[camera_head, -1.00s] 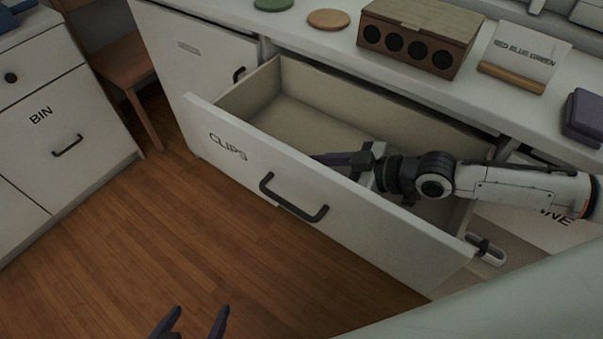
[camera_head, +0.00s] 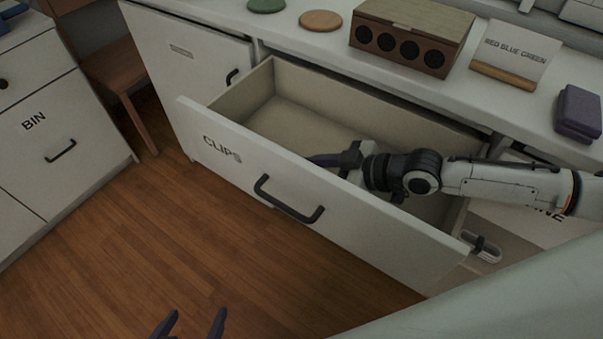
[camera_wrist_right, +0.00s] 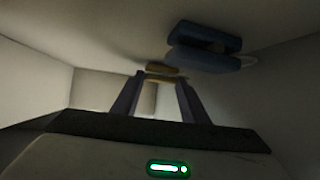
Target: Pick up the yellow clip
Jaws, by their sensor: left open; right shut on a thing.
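The yellow clip (camera_wrist_right: 163,74) shows in the right wrist view between the fingertips of my right gripper (camera_wrist_right: 161,80), which is shut on it. In the head view my right arm reaches from the right into the open drawer marked CLIPS (camera_head: 290,116). The right gripper (camera_head: 325,160) is low inside it, its fingertips partly behind the drawer front, and the clip is hidden there. My left gripper (camera_head: 189,325) is open and empty at the bottom edge of the head view, above the floor.
A blue clip (camera_wrist_right: 205,50) lies close to the yellow one. The drawer walls surround my right gripper. The counter above holds a box with round holes (camera_head: 412,38), a RED BLUE GREEN card (camera_head: 515,52), coasters (camera_head: 320,20) and a purple object (camera_head: 578,112). The BIN cabinet (camera_head: 60,120) stands left.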

